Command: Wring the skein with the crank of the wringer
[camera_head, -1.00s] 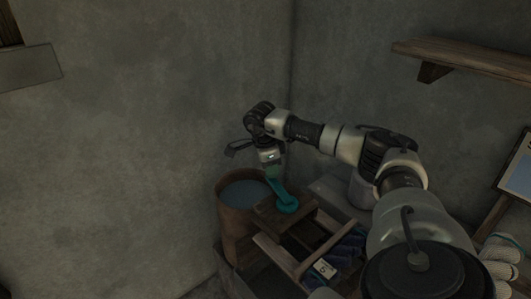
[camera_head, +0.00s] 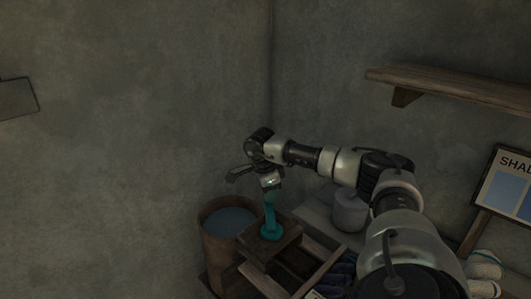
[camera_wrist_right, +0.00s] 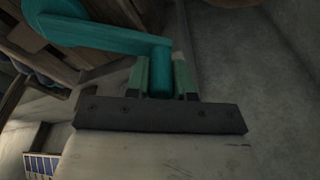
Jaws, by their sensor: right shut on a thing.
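The teal crank (camera_head: 270,219) stands on a dark wooden block of the wringer (camera_head: 287,240), beside a round tub. My right gripper (camera_head: 269,190) is at the upper end of the crank and is shut on its handle. In the right wrist view, the crank handle (camera_wrist_right: 160,78) sits between the two green-grey fingertips, and the crank's arm (camera_wrist_right: 105,38) runs left to a round hub (camera_wrist_right: 42,18). I cannot make out a skein on the wringer. My left gripper is not in view.
A brown tub (camera_head: 218,250) with bluish liquid stands left of the wringer. A grey-white jar (camera_head: 350,212) is behind it to the right. Dark blue bundles (camera_head: 342,272) lie in front. A wall shelf (camera_head: 440,84) and a framed chart (camera_head: 507,190) are at right.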

